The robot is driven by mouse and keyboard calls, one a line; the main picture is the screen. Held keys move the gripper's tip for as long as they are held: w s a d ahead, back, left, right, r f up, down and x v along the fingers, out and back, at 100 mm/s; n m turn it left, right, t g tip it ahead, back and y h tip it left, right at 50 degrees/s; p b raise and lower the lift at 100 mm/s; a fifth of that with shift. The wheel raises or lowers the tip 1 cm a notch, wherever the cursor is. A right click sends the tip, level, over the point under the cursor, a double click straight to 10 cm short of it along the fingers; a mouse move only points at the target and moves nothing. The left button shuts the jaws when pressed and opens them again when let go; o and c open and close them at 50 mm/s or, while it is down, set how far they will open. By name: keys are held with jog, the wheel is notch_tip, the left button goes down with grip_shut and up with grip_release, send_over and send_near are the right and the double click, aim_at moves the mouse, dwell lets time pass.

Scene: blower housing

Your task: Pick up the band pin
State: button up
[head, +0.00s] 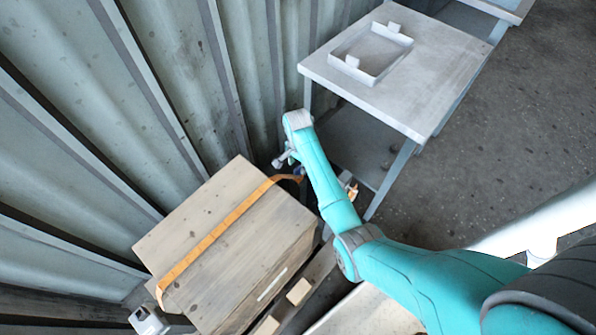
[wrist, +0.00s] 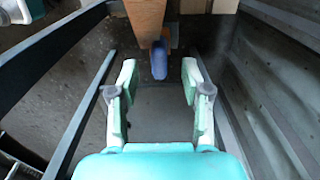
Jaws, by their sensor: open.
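The band pin (wrist: 159,60) appears to be the small blue upright piece in the wrist view, at the end of the orange band (wrist: 145,16). In the head view a bit of blue (head: 299,171) shows at the band's right end, mostly hidden by my arm. My gripper (wrist: 159,72) is open and empty, with one finger to each side of the blue piece in the picture. I cannot tell how far beyond the fingertips it is. In the head view my gripper (head: 285,158) is beside the right end of the orange band (head: 222,228).
The band crosses a wooden crate (head: 185,215). A grey table (head: 440,65) with a shallow tray (head: 378,77) stands behind my arm. A corrugated wall (head: 90,90) closes the left side. Dark table legs (wrist: 90,118) rise close to the left of my gripper.

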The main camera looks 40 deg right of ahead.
aim_at(298, 168)
jog(key=shift+d+f, duration=0.1)
jog(key=shift+f, duration=1.8)
grip_shut()
notch_tip(298, 168, up, 10)
jog(key=shift+r, duration=0.1)
